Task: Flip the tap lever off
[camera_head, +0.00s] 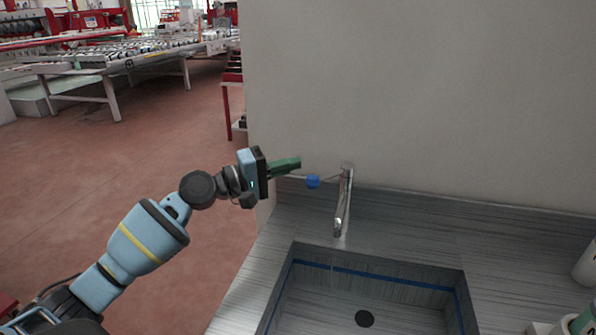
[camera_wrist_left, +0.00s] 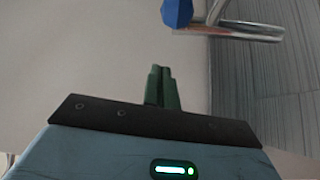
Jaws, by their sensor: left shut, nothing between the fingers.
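The chrome tap (camera_head: 344,200) stands at the back edge of the sink, close to the wall. Its lever is a thin rod that sticks out to the left and ends in a blue knob (camera_head: 313,182). The blue knob also shows at the top of the left wrist view (camera_wrist_left: 177,12), with the tap (camera_wrist_left: 240,32) beside it. My left gripper (camera_head: 299,162) has green fingers, shut and empty. The fingertips (camera_wrist_left: 160,68) are just left of and slightly above the blue knob in the head view, apart from it. My right gripper is out of view.
A grey streaked counter (camera_head: 400,215) holds the sink basin (camera_head: 400,310) with a dark drain. A plain wall (camera_head: 420,90) rises right behind the tap. White containers (camera_head: 586,265) stand at the right edge. Open reddish floor (camera_head: 110,165) lies left.

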